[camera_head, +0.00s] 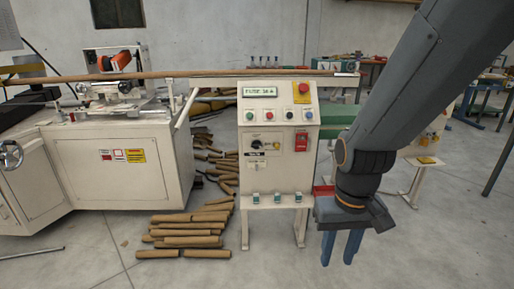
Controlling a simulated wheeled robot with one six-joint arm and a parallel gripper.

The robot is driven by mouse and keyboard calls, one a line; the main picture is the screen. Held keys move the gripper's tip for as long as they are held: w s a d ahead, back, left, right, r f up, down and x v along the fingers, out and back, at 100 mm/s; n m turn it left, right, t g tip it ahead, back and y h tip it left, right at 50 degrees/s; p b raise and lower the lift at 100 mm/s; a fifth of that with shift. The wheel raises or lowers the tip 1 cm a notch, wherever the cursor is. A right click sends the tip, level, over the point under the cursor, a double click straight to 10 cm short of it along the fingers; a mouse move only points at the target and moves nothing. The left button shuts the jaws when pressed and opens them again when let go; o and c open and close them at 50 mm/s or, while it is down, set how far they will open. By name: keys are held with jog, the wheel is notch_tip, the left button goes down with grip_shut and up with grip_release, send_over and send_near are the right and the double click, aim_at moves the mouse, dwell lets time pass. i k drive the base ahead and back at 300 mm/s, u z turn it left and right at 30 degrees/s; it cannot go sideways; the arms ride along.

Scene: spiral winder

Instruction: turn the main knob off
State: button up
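A cream control cabinet (277,175) stands in the middle on legs. On its front are a dark rotary knob (256,144) with a label below it and a red switch (301,141) to its right. A red mushroom button on a yellow base (303,90) sits at the upper right of the sloped panel. I cannot tell which is the main knob, and the knob's setting is too small to read. My gripper (340,248) hangs right of the cabinet's lower part, pointing down. Its two blue fingers are apart with nothing between them.
A small display (260,92) and several coloured buttons are on the sloped panel. A long wooden rod (200,74) runs across behind the panel top. A cream winder machine (115,165) stands left, and brown tubes (190,235) lie on the floor. The floor in front is clear.

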aim_at(256, 143)
jog(key=k, duration=0.65)
jog(key=u, duration=0.6)
jog(key=i, duration=1.55)
jog(key=z, duration=0.6)
